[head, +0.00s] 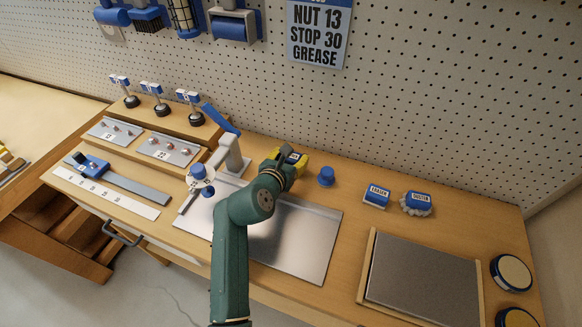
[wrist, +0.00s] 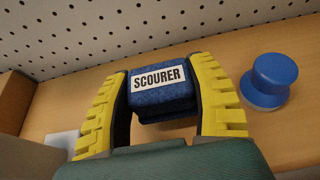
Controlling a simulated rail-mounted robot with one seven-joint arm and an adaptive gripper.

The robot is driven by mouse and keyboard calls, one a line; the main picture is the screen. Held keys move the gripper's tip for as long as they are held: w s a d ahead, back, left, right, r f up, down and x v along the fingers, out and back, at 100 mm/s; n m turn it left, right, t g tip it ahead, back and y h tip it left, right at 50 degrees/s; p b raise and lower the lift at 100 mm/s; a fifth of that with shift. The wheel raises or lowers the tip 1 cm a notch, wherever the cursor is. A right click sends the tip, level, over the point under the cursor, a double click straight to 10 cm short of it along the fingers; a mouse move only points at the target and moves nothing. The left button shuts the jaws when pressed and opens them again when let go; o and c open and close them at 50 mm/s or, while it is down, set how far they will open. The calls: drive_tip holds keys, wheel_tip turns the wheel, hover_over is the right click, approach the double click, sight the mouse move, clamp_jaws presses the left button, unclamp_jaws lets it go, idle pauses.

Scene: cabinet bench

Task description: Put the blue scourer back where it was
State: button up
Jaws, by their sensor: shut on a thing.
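The blue scourer (wrist: 165,103) carries a white label reading SCOURER and sits between the two yellow fingers of my gripper (wrist: 167,98) in the wrist view. My gripper is shut on it, one finger on each side. In the head view my gripper (head: 291,158) is at the back of the bench, near the pegboard and just left of a blue knob. The scourer is mostly hidden there by my gripper. I cannot tell whether the scourer touches the bench top.
The blue knob (head: 326,176) stands close right of my gripper. A blue eraser (head: 377,196) and a blue duster (head: 416,203) lie further right. A steel plate (head: 300,240) lies in front. A blue-handled press (head: 229,152) stands to the left. The pegboard (head: 420,90) rises behind.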

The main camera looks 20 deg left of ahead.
wheel_tip(320, 180, down, 2)
drive_tip(key=shift+f, duration=0.15)
drive_tip(key=o, duration=1.2)
drive_tip(key=shift+c, duration=0.2)
drive_tip(key=p+v, duration=0.5)
drive_tip(key=v, duration=0.7)
drive_tip(key=shift+s, duration=0.1)
